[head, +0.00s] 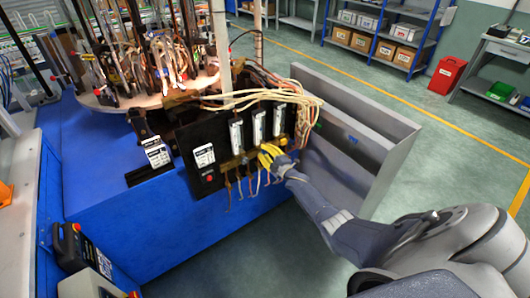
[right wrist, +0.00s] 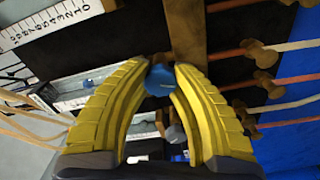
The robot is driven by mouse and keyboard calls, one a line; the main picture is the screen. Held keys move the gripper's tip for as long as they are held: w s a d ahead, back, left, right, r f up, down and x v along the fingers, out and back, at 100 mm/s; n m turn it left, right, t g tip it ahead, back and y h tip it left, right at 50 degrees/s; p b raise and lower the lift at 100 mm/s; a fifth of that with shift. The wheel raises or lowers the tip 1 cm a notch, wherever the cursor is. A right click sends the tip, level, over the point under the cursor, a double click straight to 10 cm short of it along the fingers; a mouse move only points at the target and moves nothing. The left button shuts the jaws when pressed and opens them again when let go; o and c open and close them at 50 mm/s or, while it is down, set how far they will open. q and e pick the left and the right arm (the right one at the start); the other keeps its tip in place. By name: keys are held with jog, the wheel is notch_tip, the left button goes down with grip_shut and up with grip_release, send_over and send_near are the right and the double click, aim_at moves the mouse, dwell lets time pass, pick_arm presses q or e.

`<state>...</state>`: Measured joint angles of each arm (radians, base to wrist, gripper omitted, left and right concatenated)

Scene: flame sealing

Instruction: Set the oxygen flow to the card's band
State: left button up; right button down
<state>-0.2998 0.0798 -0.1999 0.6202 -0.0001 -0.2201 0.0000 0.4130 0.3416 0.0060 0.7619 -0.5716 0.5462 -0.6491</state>
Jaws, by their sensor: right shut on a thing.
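A black panel (head: 208,179) on the blue machine carries three upright flowmeters, the left (head: 236,136), middle (head: 258,127) and right (head: 278,121). Their readings are too small to tell. My right gripper (head: 270,156) has yellow fingers below the flowmeters, at the brass manifold. In the right wrist view its fingertips (right wrist: 161,70) close around a blue knob (right wrist: 159,82). A numbered scale (right wrist: 48,22) shows at the upper left there; its float is not clear. A white card (head: 157,154) stands left of the panel, and a white label (head: 204,156) is on it; neither is readable. My left gripper is not in view.
Pale hoses (head: 275,96) loop above the flowmeters, and copper tubes (head: 238,190) hang below. A round turntable (head: 150,98) with glass tubes is at the back left.

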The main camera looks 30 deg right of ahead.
jog(key=shift+a+n, duration=0.15)
jog(key=shift+n, duration=0.25)
jog(key=c, duration=1)
grip_release()
jog(key=shift+c, duration=0.2)
jog(key=shift+s, duration=0.4)
jog(key=s, duration=1.1)
jog(key=shift+d, duration=0.4)
